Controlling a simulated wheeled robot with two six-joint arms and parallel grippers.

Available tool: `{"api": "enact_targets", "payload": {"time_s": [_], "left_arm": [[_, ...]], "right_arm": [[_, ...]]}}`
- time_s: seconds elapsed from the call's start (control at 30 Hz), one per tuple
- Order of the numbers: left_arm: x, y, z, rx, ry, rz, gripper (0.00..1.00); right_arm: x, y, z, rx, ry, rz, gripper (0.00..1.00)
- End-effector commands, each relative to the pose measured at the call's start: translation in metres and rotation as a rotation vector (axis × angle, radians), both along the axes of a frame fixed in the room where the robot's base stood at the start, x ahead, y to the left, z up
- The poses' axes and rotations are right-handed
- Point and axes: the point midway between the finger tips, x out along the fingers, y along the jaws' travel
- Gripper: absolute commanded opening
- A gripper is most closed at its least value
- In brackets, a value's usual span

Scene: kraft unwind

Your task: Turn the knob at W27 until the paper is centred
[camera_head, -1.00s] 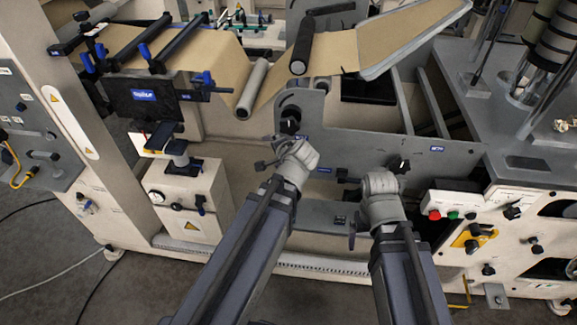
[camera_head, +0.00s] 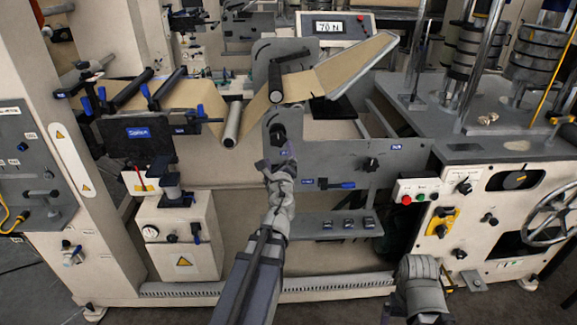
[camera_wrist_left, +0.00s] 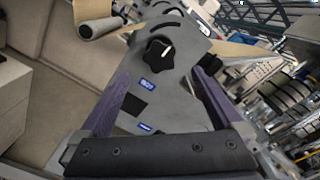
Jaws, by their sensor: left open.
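A black lobed knob (camera_head: 278,134) sits on the grey side plate, under the paper rollers. In the left wrist view the knob (camera_wrist_left: 160,50) has a white pointer mark and a blue label (camera_wrist_left: 148,84) below it, its text too small to read surely. My left gripper (camera_head: 277,166) is just below the knob. In the left wrist view its open purple fingers (camera_wrist_left: 161,82) are empty, short of the knob and apart from it. The brown paper (camera_head: 292,89) runs over the rollers above. My right arm's wrist (camera_head: 420,280) is low at the right; its fingers are not distinguishable.
A small shelf (camera_head: 312,226) juts out below. A control box (camera_head: 416,190) with red and green buttons stands right. A display (camera_head: 342,27) reads 70 N.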

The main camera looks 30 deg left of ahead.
Motion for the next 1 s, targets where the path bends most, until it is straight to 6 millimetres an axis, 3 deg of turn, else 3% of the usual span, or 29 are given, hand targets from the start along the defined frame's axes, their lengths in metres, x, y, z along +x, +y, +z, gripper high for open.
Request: {"api": "enact_targets", "payload": {"time_s": [0.47,1.0], "left_arm": [[0.013,0.008,0.000,0.003,0.001,-0.001,1.00],[0.071,0.043,0.000,0.002,0.000,-0.001,1.00]], "right_arm": [[0.000,0.000,0.000,0.000,0.000,0.000,0.92],[0.000,0.000,0.000,0.000,0.000,0.000,0.92]]}}
